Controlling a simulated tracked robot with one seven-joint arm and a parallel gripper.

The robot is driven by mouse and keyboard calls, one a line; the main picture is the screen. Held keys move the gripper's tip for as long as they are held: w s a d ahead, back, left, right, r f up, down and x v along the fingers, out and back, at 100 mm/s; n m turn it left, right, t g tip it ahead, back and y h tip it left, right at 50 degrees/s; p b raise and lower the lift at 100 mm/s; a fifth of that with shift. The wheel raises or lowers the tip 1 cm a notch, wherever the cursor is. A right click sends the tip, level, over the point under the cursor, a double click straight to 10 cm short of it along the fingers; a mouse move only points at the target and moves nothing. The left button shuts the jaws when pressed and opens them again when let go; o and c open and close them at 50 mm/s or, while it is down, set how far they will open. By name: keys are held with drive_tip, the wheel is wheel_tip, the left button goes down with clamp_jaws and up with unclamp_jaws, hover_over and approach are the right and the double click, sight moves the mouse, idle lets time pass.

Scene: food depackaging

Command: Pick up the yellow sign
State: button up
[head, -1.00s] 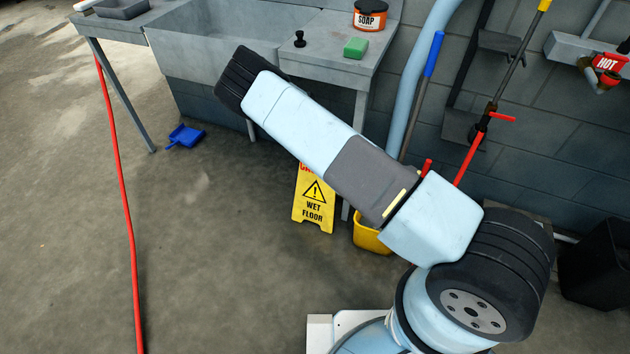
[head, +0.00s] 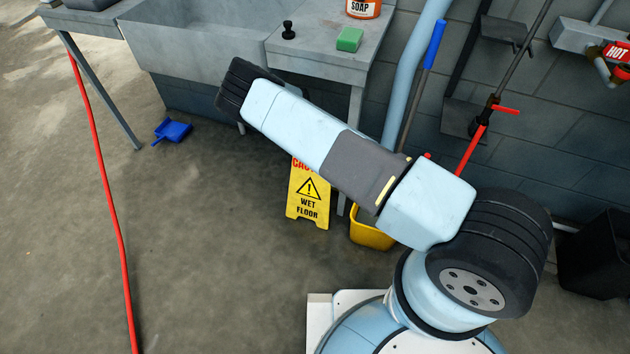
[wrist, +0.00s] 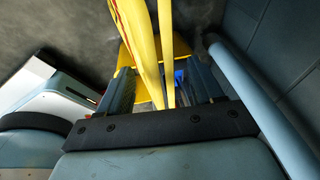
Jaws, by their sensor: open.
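The yellow wet-floor sign (head: 308,192) stands upright on the floor below the sink in the head view. Its top is hidden behind my arm. In the wrist view the sign (wrist: 143,45) is seen from close by, almost edge-on, as two yellow panels. My gripper (wrist: 163,88) is open, with the sign's panels between its two dark fingers. I cannot tell whether either finger touches them. The gripper is hidden behind my arm in the head view.
A yellow bucket (head: 371,234) stands just right of the sign. The sink (head: 195,48) and counter with soap tin (head: 363,8) and green sponge (head: 349,39) are behind. A blue dustpan (head: 172,130) and red hose (head: 103,200) lie left. Open floor is at the left.

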drive_tip(key=shift+x, duration=1.45)
drive_tip(key=shift+w+f, duration=0.1)
drive_tip(key=shift+f, duration=0.15)
drive_tip(key=shift+c, duration=0.2)
clamp_jaws()
